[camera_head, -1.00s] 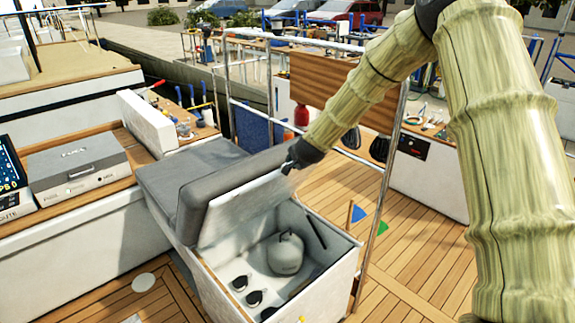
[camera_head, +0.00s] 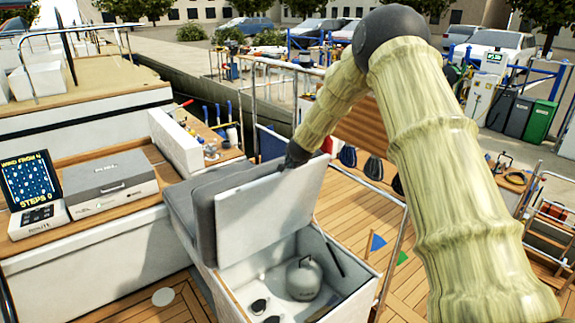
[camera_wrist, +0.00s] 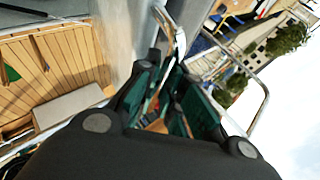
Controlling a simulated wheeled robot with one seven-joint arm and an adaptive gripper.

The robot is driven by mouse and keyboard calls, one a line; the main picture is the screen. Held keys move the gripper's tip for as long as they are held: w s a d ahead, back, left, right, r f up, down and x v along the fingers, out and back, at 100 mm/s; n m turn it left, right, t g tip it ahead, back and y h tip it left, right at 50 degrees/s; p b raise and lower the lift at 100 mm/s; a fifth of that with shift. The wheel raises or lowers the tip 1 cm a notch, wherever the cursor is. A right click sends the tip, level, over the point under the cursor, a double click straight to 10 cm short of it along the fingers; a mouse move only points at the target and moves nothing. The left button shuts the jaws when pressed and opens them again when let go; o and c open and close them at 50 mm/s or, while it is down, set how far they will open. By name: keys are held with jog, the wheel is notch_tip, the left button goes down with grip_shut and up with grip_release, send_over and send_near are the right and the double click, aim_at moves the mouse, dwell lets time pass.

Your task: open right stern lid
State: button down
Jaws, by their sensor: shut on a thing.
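The stern lid (camera_head: 268,208) is a pale panel with a grey cushion on its outer side. It stands raised and steeply tilted over the open white locker (camera_head: 347,295) in the head view. A round grey canister (camera_head: 303,278) and dark round items lie inside the locker. My gripper (camera_head: 292,163) is shut on the lid at its upper edge. The fingers also show in the wrist view (camera_wrist: 168,100), dark with green inner pads. The exact contact is hard to make out there.
A grey box (camera_head: 110,180) and a display panel (camera_head: 30,182) sit on the console at left. Metal railing (camera_head: 398,240) runs beside the locker on the right. Wooden deck (camera_head: 345,200) lies beyond it. A grey seat cushion (camera_head: 183,200) adjoins the lid on the left.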

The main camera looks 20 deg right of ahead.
dwell(0.4)
jog(key=c, duration=1.5)
grip_release()
jog(key=shift+r, duration=0.1)
jog(key=v, duration=1.1)
jog(key=shift+s+a+r, duration=0.1)
jog(key=shift+s+r, duration=0.1)
jog(key=shift+s, duration=0.15)
